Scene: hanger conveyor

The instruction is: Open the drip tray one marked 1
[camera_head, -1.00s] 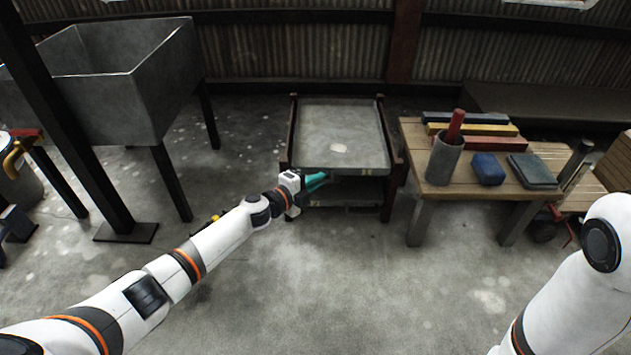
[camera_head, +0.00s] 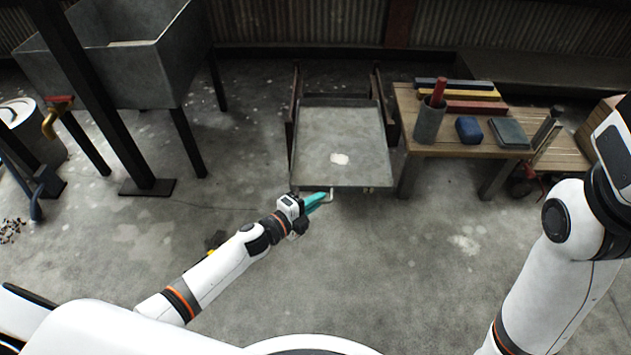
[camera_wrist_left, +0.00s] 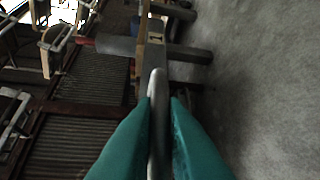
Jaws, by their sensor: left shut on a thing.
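The drip tray (camera_head: 345,125) is a shallow grey metal tray in the head view. It sticks out of its dark frame (camera_head: 292,115) toward me, with a pale patch on its floor. My left gripper (camera_head: 319,200) has teal fingers and is at the tray's front edge, shut on its handle (camera_head: 331,195). In the left wrist view the grey handle bar (camera_wrist_left: 157,105) runs between the two teal fingers.
A wooden table (camera_head: 404,100) with a grey cup (camera_head: 429,122), coloured bars and blue blocks stands right of the tray. A grey metal basin (camera_head: 150,80) on dark legs stands at the left. The concrete floor in front of the tray is clear.

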